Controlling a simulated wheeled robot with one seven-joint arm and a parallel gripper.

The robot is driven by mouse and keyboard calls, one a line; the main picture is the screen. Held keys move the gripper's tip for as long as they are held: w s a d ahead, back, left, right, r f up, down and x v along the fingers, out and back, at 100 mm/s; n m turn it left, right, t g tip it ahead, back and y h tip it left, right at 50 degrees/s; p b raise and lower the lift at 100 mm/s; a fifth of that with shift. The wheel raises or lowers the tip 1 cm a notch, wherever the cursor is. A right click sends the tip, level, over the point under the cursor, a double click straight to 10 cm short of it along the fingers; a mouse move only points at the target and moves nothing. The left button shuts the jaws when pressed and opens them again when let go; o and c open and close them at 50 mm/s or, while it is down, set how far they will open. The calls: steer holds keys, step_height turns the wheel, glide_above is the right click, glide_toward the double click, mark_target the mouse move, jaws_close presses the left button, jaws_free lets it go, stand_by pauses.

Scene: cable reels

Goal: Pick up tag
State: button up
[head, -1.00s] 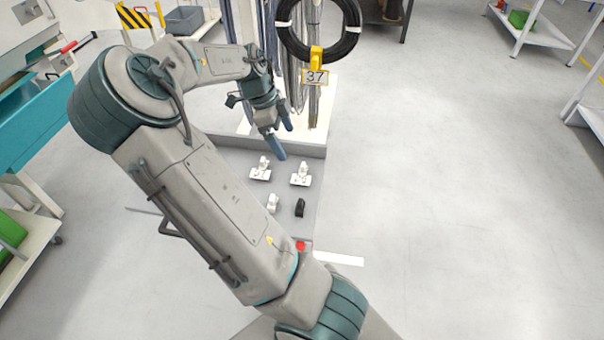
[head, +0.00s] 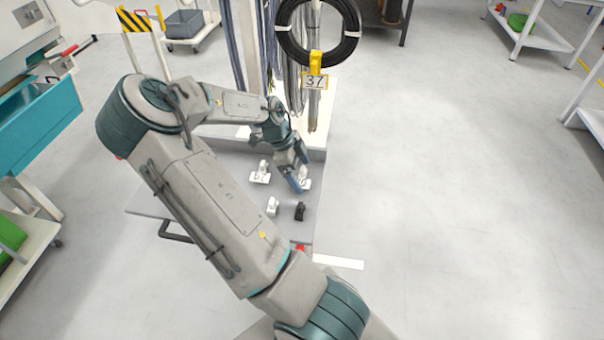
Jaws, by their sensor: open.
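Two white tags with clips lie on a grey tray surface (head: 235,200). The left tag (head: 260,176) is in full view and carries a number too small to read surely. The right tag (head: 306,184) is partly hidden behind my gripper. My gripper (head: 300,186) has blue fingers that point down at the right tag. It is open, and I cannot tell whether the fingers touch the tag or stand above it. A yellow hook with a plate reading 37 (head: 314,82) hangs below a black cable coil (head: 318,55).
A small white clip (head: 272,206) and a black clip (head: 300,211) lie in front of the tags. Hanging grey cables (head: 300,100) stand behind my gripper. A teal-fronted bench (head: 35,120) is at left.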

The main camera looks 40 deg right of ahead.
mark_target(303, 179)
steer(key=shift+x, duration=0.85)
steer(key=shift+r, duration=0.1)
steer(key=c, duration=1)
steer(key=shift+r, duration=0.1)
steer(key=r, duration=0.4)
steer(key=shift+s+r, duration=0.15)
steer(key=shift+s, duration=0.1)
steer(key=s+r, duration=0.2)
steer(key=s, duration=0.1)
steer(key=s+a+r, duration=0.1)
steer(key=s+r, duration=0.1)
steer(key=s, duration=0.2)
steer(key=s+r, duration=0.2)
steer(key=s, duration=0.2)
steer(key=shift+a+r, duration=0.25)
steer(key=shift+a, duration=0.1)
steer(key=shift+o, duration=0.2)
steer(key=shift+w, duration=0.1)
steer(key=shift+c, duration=0.3)
